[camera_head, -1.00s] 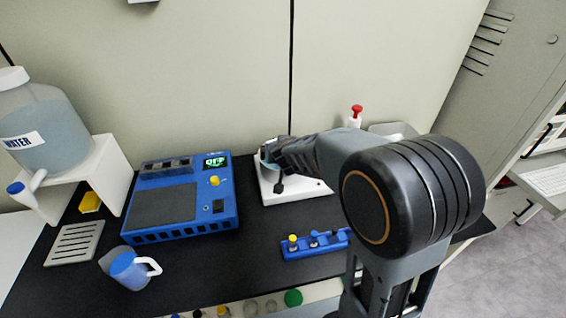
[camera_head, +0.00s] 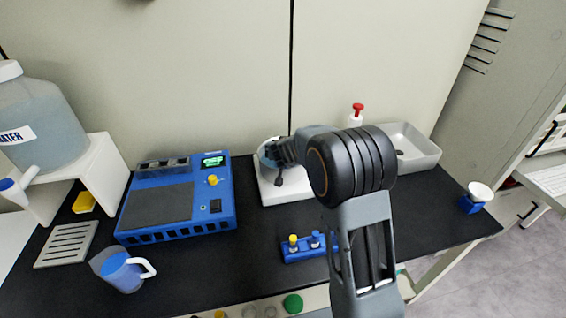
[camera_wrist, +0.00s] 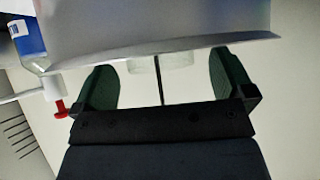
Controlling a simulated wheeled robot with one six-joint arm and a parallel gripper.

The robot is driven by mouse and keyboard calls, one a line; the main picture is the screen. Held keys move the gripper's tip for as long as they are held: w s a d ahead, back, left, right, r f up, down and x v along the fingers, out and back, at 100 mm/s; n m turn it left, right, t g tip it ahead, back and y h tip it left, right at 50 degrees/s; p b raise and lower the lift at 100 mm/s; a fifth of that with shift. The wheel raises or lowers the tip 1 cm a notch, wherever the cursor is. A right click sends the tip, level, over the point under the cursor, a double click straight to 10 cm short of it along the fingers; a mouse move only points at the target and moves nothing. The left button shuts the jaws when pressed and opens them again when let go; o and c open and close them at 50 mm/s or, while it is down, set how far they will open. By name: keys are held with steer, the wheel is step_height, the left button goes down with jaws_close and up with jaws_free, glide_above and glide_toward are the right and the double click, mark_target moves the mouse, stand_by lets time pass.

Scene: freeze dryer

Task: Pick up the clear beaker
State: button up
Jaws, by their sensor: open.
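My gripper (camera_wrist: 165,82) is open in the wrist view, with a dark green finger on each side. A pale, see-through rounded piece (camera_wrist: 160,62), likely part of the clear beaker, shows between the fingers against a broad white surface (camera_wrist: 150,22); most of it is hidden. I cannot tell whether the fingers touch it. In the head view my gripper (camera_head: 270,155) is at the back of the table, over the white stand (camera_head: 291,190). My wrist hides most of what stands there, so the beaker is not clear in that view.
A blue machine (camera_head: 176,199) stands left of the stand, with a blue jug (camera_head: 122,272) in front. A small blue rack (camera_head: 300,250) is in front of the stand. A red-topped bottle (camera_head: 356,114) and grey basin (camera_head: 411,158) are behind my arm, right.

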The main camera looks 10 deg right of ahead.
steer(key=shift+x, duration=1.7)
steer(key=shift+c, duration=0.3)
steer(key=c, duration=0.9)
steer(key=shift+c, duration=0.8)
steer(key=shift+r, duration=0.1)
